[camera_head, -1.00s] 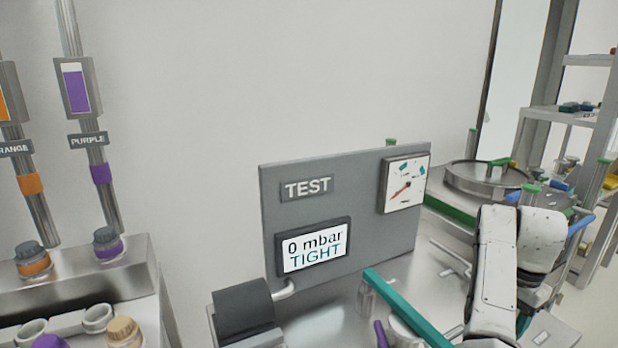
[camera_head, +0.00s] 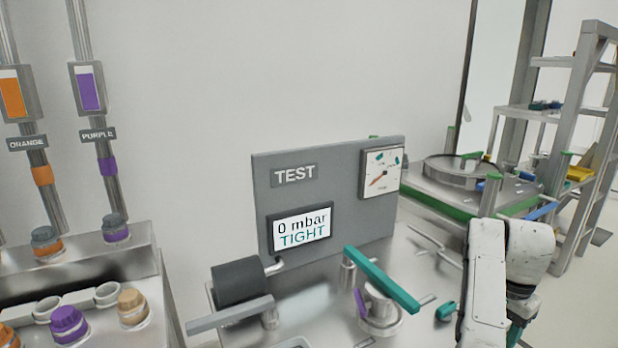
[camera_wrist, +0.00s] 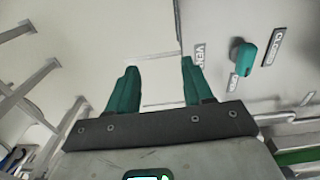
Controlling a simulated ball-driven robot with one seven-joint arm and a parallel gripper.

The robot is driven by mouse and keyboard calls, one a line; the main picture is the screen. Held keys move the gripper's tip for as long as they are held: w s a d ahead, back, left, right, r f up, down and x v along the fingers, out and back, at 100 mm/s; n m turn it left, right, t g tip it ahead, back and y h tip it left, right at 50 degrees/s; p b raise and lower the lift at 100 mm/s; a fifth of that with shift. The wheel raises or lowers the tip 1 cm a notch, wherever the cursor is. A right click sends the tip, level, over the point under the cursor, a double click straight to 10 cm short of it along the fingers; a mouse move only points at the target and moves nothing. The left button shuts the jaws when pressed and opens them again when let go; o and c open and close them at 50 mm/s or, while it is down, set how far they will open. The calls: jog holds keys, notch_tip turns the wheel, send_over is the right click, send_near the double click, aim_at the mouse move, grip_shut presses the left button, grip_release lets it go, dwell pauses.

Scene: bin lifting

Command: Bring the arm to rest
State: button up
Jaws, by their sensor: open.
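My arm (camera_head: 490,285) is at the right of the head view, bent, with white links over the right end of the metal bench. My gripper (camera_wrist: 158,78) shows in the wrist view with two teal fingers apart and nothing between them. In the head view its fingers cannot be made out clearly. A teal knob (camera_wrist: 243,53) beside labels reading "VENT" and "CLOSED" is right of the fingers in the wrist view, apart from them.
A grey test panel (camera_head: 330,165) stands on the bench, its display (camera_head: 303,228) reading "0 mbar TIGHT". A teal bar (camera_head: 382,278) lies above a round fitting (camera_head: 380,318) left of my arm. Capped jars (camera_head: 133,308) stand at left, a shelf rack (camera_head: 575,130) at far right.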

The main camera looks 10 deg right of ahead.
jog(key=s+a+f+n+h, duration=0.1)
jog(key=s+a+f+n, duration=0.15)
jog(key=s+f, duration=0.5)
jog(key=s+a+f+n+h, duration=0.1)
jog(key=s+f+n, duration=0.2)
jog(key=s+f, duration=0.4)
jog(key=s+a+f+n+y, duration=0.1)
jog(key=s+a+n, duration=0.3)
jog(key=s+a, duration=0.3)
jog(key=s+a+f+n+t+y, duration=0.1)
jog(key=s+a+n, duration=0.3)
jog(key=s+a, duration=0.3)
jog(key=s, duration=0.5)
jog(key=shift+s+f, duration=0.35)
jog(key=shift+f, duration=0.05)
dwell(0.6)
